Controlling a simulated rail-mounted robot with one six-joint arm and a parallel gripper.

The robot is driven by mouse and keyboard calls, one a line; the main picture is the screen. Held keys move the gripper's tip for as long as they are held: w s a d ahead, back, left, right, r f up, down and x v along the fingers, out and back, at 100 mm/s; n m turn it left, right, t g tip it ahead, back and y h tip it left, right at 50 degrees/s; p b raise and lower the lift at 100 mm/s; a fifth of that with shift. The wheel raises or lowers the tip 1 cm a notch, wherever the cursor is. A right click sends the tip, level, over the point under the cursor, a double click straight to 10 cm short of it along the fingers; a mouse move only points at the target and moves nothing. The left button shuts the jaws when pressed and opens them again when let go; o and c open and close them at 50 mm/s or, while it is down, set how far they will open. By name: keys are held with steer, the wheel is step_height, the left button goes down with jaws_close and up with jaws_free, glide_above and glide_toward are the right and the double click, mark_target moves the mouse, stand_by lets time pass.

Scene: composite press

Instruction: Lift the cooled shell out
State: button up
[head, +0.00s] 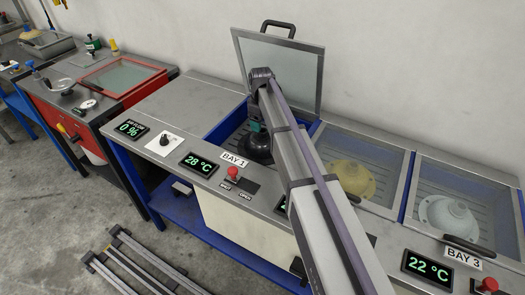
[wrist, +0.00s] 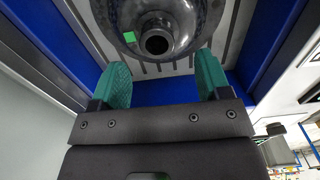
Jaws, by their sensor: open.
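The black shell (head: 259,146) sits in the open Bay 1, partly hidden by my arm. In the wrist view the dark, glossy shell (wrist: 190,14) has a neck with a round hole and a green square mark on its side. My gripper (wrist: 161,68) is open, its two green-padded fingers apart with nothing between them. The shell's neck lies just beyond the fingertips; I cannot tell whether they touch it. In the head view one green finger of my gripper (head: 255,127) shows at the shell's top. The Bay 1 display (head: 199,164) reads 28 °C.
Bay 1's glass lid (head: 293,65) stands raised behind my arm. Closed bays to the right hold a yellowish shell (head: 351,178) and a white shell (head: 449,216). Blue walls (head: 222,128) border Bay 1. A red-framed station (head: 118,75) stands left. The steel top left of Bay 1 is mostly clear.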

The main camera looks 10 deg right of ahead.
mark_target(262, 133)
steer(key=shift+f, duration=0.25)
steer(key=f+b, duration=0.5)
steer(key=shift+d+f, duration=0.2)
steer(key=shift+d, duration=0.05)
steer(key=shift+r, duration=0.25)
jaws_close()
